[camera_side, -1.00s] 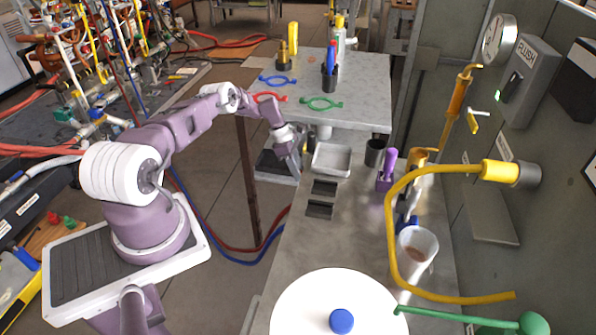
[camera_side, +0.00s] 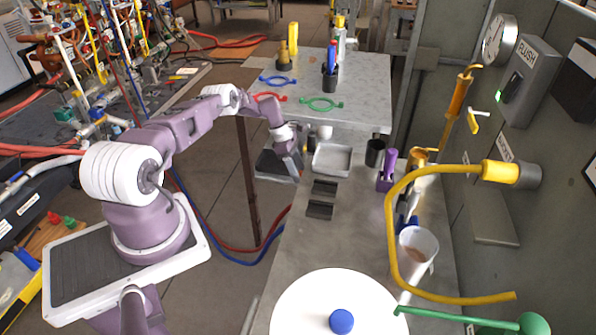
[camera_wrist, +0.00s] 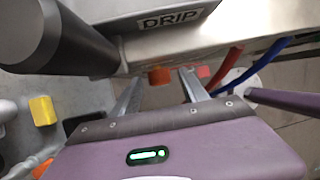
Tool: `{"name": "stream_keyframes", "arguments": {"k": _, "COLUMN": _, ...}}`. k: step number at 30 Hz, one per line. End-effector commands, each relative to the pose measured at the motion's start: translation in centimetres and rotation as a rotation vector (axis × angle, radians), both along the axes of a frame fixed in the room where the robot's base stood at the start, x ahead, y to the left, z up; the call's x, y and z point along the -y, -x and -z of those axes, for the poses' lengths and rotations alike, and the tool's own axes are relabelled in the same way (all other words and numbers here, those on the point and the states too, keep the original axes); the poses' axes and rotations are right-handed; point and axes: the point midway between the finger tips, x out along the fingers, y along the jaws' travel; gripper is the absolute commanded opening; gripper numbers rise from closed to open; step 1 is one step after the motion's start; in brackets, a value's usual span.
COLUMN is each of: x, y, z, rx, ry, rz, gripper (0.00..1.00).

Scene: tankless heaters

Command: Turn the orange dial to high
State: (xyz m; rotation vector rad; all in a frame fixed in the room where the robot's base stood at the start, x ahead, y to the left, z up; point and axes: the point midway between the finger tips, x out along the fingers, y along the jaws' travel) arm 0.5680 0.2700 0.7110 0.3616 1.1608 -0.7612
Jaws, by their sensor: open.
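A small orange block-like knob (camera_wrist: 159,76), which looks like the dial, sits at the metal edge below the DRIP label in the wrist view. My gripper (camera_wrist: 160,82) is open, its two metal fingers pointing toward that edge. The orange knob appears between the fingertips; I cannot tell whether they touch it. A red-pink piece (camera_wrist: 203,71) shows just right of the right finger. In the side view my gripper (camera_side: 293,171) points down beside the dark tray at the counter's left edge. The orange knob cannot be made out there, and its setting is not readable.
The dark tray (camera_side: 268,167) and a grey metal tray (camera_side: 332,160) are close to my gripper. A dark cylinder (camera_wrist: 55,40) and a yellow block (camera_wrist: 42,110) show at left in the wrist view. Red and blue hoses (camera_wrist: 232,80) run at right.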

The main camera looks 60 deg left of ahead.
Motion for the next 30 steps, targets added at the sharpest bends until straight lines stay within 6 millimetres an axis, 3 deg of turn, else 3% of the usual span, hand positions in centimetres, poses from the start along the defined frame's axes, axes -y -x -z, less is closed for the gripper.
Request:
{"name": "stream_keyframes", "arguments": {"k": 9, "x": -2.2, "y": 1.1, "z": -5.5, "rx": 0.002, "ry": -0.004, "rz": 0.000, "gripper": 0.52}}
{"name": "stream_keyframes", "arguments": {"k": 21, "x": -2.5, "y": 1.2, "z": -6.7, "rx": 0.002, "ry": -0.003, "rz": 0.000, "gripper": 0.52}}
{"name": "stream_keyframes", "arguments": {"k": 23, "x": -2.5, "y": 1.2, "z": -8.3, "rx": 0.003, "ry": -0.005, "rz": 0.000, "gripper": 0.52}}
{"name": "stream_keyframes", "arguments": {"k": 26, "x": -2.5, "y": 1.2, "z": -13.1, "rx": 0.006, "ry": -0.007, "rz": -0.001, "gripper": 0.52}}
{"name": "stream_keyframes", "arguments": {"k": 28, "x": -2.5, "y": 1.2, "z": -17.3, "rx": 0.006, "ry": -0.010, "rz": -0.001, "gripper": 0.52}}
{"name": "stream_keyframes", "arguments": {"k": 30, "x": -0.2, "y": 1.9, "z": -16.8, "rx": 0.039, "ry": 0.084, "rz": 0.079, "gripper": 0.52}}
